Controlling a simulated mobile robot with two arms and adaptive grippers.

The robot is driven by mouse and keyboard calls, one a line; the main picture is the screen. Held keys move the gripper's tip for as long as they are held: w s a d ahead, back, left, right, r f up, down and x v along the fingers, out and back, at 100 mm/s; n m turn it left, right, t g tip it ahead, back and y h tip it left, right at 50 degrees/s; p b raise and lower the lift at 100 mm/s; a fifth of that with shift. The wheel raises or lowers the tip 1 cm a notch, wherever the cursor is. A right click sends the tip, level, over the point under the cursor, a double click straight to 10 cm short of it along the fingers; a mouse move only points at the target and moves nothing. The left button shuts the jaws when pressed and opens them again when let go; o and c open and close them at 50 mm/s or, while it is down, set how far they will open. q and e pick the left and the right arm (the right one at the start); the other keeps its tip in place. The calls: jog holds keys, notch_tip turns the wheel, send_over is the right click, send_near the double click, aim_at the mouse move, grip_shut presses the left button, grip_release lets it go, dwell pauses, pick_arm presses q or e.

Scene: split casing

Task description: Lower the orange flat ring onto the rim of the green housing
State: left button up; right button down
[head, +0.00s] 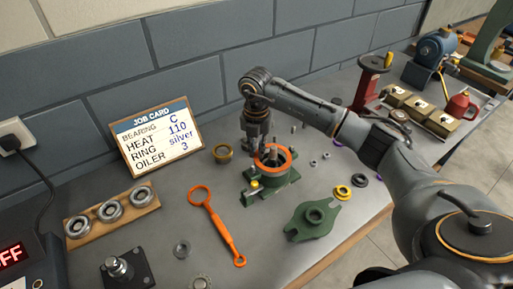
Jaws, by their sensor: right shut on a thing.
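The orange flat ring (288,165) is at the top of the green housing (276,182), roughly level and centred over it. I cannot tell whether it touches the rim or hangs just above it. My right gripper (258,150) points down at the ring's left and back side, shut on the ring's edge; the fingertips are small and partly hidden. A dark shaft-like part shows inside the ring. The housing stands upright on the bench. My left gripper is not in view.
A green flanged cover (312,220) lies to the front right, an orange ring-ended tool (219,225) to the front left. A job card (155,138) leans at the wall. Bearings sit on a wooden board (84,233).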

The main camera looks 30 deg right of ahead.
jog(key=shift+f+b, duration=0.35)
jog(key=shift+f, duration=0.25)
jog(key=shift+f, duration=0.1)
dwell(0.4)
jog(key=c, duration=1.3)
grip_release()
notch_tip(320, 180, up, 11)
jog(key=p, duration=0.7)
jog(key=shift+f, duration=0.2)
